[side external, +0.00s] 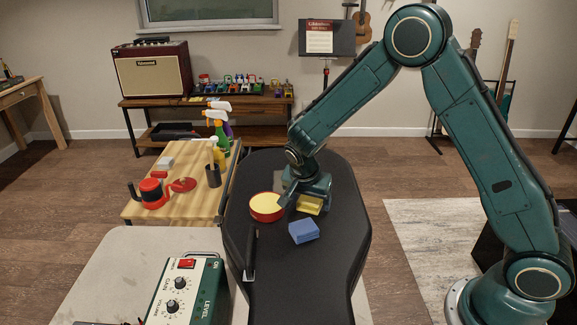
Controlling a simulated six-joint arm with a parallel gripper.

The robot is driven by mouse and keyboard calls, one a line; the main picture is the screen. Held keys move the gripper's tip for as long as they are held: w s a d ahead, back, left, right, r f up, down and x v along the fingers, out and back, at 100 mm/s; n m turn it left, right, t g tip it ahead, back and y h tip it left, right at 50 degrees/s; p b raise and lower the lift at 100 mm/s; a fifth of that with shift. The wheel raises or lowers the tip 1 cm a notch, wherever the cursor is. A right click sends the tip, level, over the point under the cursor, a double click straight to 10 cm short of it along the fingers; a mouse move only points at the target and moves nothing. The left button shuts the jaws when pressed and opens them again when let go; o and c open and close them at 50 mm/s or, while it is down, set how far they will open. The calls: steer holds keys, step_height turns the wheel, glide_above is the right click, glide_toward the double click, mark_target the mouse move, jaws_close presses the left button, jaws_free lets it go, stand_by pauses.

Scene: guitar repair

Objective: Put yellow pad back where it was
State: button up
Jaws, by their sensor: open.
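The yellow pad (310,205) lies on the black padded work surface (262,300), right of the round tin and behind the blue pads. My gripper (303,196) is open and low over the surface, right at the yellow pad. It hides part of the pad's far side. I cannot tell whether the fingers touch it.
A round red tin with a yellow top (267,206) stands left of my gripper. Blue pads (304,231) lie in front. A dark-handled tool (251,253) lies at the surface's left edge. A wooden bench (197,205) with spray bottles (219,124) is further left.

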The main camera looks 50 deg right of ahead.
steer(key=shift+r, duration=0.1)
steer(key=v, duration=1.2)
steer(key=shift+r, duration=0.15)
stand_by(0.5)
steer(key=s+d+r+n+t+y, duration=0.2)
steer(key=s+r+n, duration=0.4)
steer(key=s+r, duration=0.5)
steer(key=s+n+t+y, duration=0.1)
steer(key=s+n, duration=0.6)
steer(key=s, duration=0.8)
steer(key=shift+s+a+r+n+t+y, duration=0.3)
steer(key=shift+r+t+y, duration=0.1)
steer(key=shift+r+y, duration=0.1)
